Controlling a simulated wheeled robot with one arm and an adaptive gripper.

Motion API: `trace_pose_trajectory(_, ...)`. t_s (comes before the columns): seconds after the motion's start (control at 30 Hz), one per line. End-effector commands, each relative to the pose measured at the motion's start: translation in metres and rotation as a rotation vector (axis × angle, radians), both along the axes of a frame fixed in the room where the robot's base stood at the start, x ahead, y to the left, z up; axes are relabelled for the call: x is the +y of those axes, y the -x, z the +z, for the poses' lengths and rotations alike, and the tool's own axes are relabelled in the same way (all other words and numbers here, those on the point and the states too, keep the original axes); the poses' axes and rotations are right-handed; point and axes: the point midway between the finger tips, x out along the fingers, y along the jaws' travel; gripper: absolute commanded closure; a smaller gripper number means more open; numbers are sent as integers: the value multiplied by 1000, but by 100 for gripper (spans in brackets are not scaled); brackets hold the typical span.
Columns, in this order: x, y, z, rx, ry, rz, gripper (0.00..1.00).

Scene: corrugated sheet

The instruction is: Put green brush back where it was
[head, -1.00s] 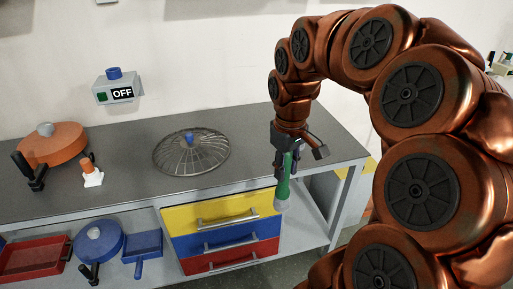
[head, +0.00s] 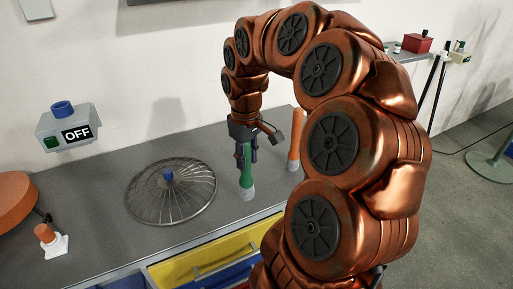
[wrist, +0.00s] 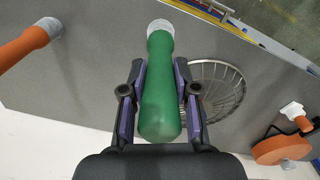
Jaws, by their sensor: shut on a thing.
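The green brush (head: 247,179) hangs upright, with its pale grey end down, over or on the grey worktop; I cannot tell whether it touches. My gripper (head: 246,160) is shut on its green upper part. In the wrist view the green brush (wrist: 160,90) lies between the two fingers, its grey end pointing away at the top. An orange brush (head: 295,140) with a grey end stands to the right of my gripper, partly behind my arm; it also shows at the upper left of the wrist view (wrist: 25,45).
A round wire lid (head: 172,195) with a blue knob lies left of the brush on the worktop (head: 110,190). A small orange and white thing (head: 50,242) and an orange pan (head: 12,198) are further left. Yellow drawer fronts (head: 190,265) are below the front edge.

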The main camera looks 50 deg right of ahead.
Motion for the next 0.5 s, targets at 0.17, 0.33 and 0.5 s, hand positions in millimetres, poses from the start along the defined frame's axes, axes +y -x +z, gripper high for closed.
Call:
trace_pose_trajectory(0.17,-27,-15,-1,1,0,-3,100)
trace_pose_trajectory(0.33,-50,-27,-3,0,-2,-4,100)
trace_pose_trajectory(0.5,-73,-39,-5,0,1,-4,100)
